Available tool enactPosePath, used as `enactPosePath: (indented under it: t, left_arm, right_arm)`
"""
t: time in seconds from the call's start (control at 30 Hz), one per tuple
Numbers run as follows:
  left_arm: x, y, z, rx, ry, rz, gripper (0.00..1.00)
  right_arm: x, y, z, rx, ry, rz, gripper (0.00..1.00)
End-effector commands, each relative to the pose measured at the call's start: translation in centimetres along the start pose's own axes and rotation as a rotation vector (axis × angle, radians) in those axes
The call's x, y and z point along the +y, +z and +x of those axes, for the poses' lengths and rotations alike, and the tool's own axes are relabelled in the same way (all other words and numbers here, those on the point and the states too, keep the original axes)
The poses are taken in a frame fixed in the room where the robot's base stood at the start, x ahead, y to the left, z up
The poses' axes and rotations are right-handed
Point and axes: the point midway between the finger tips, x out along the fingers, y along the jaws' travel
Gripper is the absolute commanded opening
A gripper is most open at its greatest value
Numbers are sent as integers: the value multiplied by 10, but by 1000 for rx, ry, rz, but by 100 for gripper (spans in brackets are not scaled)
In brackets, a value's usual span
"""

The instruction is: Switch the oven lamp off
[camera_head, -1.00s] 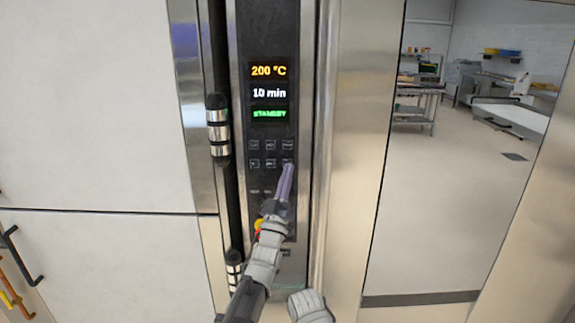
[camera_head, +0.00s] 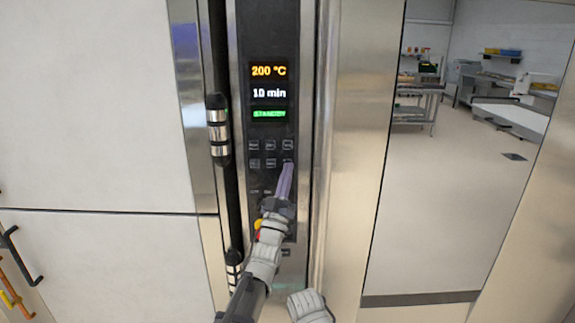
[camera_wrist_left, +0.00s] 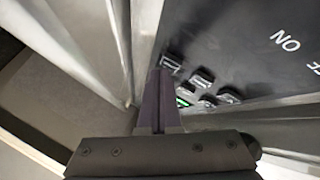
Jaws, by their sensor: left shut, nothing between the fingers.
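The oven's dark control panel (camera_head: 270,40) shows 200 °C, 10 min and a green STANDBY line in the head view. Two rows of small buttons (camera_head: 270,145) lie below the displays. My left gripper (camera_head: 287,167) is shut and empty, its tips at the lower right button; I cannot tell whether they touch it. In the left wrist view the shut fingers (camera_wrist_left: 159,75) point at the panel beside several buttons (camera_wrist_left: 202,78), one with a green light. Which button is for the lamp is too small to read. My right gripper is not clearly in view.
A vertical black bar handle (camera_head: 218,130) stands left of the panel. A steel edge (camera_head: 325,120) runs close on its right. A red and yellow knob (camera_head: 257,227) is partly hidden behind my left arm. Open floor and work tables (camera_head: 415,110) lie far right.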

Motion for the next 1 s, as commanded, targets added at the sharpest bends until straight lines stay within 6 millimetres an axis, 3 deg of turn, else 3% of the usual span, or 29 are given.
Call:
enactPosePath:
  t: [1.0]
  left_arm:
    - [-4,4,6,0,0,0,0]
  right_arm:
    - [0,0,0,0,0,0,0]
